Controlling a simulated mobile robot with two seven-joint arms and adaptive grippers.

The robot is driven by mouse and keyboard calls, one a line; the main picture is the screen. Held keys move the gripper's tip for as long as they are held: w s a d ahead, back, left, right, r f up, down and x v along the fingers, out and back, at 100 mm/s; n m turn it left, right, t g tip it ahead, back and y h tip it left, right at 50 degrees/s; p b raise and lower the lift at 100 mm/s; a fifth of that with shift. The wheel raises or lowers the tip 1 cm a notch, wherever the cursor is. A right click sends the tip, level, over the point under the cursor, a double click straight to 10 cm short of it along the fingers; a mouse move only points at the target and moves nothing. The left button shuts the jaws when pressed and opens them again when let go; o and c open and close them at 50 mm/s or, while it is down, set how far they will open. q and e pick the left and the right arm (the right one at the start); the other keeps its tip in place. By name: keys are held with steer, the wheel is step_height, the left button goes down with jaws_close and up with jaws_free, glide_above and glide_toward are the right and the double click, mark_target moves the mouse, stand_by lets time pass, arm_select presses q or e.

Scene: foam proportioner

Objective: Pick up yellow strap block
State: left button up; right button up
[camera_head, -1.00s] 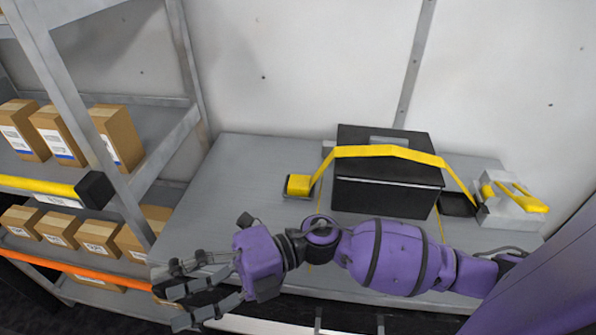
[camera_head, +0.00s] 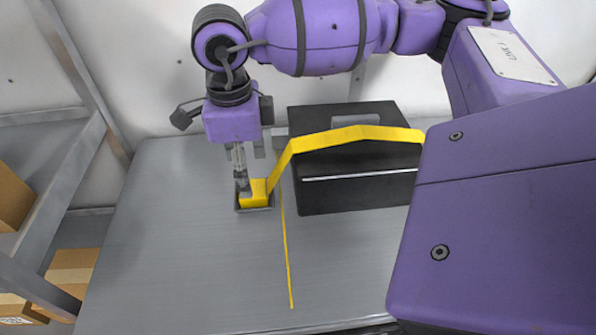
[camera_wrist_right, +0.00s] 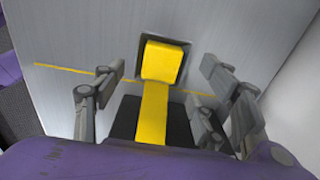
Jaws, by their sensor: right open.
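The yellow strap block (camera_head: 257,192) sits in a small dark square tray (camera_head: 254,208) on the grey table, left of the black box. A yellow strap (camera_head: 350,137) runs from it over the box. My right gripper (camera_head: 241,182) points down at the block, its fingers just at the block's upper left side in the head view. In the right wrist view the block (camera_wrist_right: 164,62) lies ahead between the open fingers (camera_wrist_right: 160,88), and the strap runs back toward the palm. The fingers appear apart from the block. My left gripper is not in view.
The black box (camera_head: 345,185) with a grey handle stands close to the right of the block. A thin yellow line (camera_head: 287,250) runs along the grey table (camera_head: 180,250). Shelving with cardboard boxes (camera_head: 70,272) stands at the left. The front left of the table is clear.

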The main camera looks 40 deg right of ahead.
mark_target(254, 193)
step_height(254, 193, down, 5)
steer(key=shift+w+d+f, duration=0.1)
steer(key=shift+d+f, duration=0.05)
steer(key=shift+f, duration=0.05)
steer(key=shift+r, duration=0.1)
steer(key=c, duration=1.3)
